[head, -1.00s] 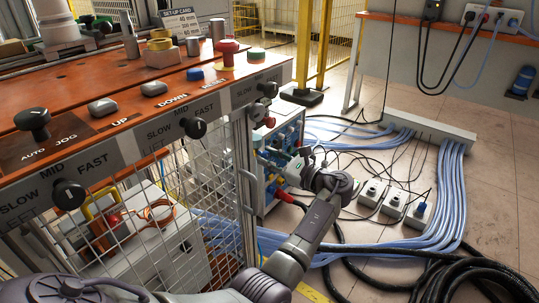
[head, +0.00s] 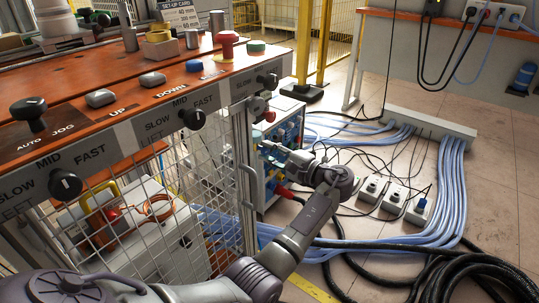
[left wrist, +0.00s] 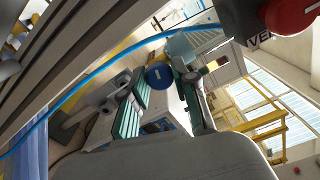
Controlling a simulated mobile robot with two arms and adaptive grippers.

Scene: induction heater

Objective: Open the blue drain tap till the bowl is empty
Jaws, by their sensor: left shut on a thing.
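The blue drain tap (left wrist: 160,75) shows in the left wrist view as a round blue knob with a pale line across its face. It sits between the two green-padded fingers of my left gripper (left wrist: 163,88), which is shut on it. In the head view my left gripper (head: 273,153) points left at the front of the cabinet (head: 289,116) behind the mesh guard. The tap is hidden by the hand there. I cannot make out the bowl in either view. My right gripper is not in view.
A red knob (left wrist: 291,12) on a dark block and a blue hose (left wrist: 98,73) are near the hand. The control panel (head: 130,95) and mesh guard (head: 196,170) stand left of my arm. Blue cables (head: 452,190) and socket boxes (head: 395,197) lie on the floor.

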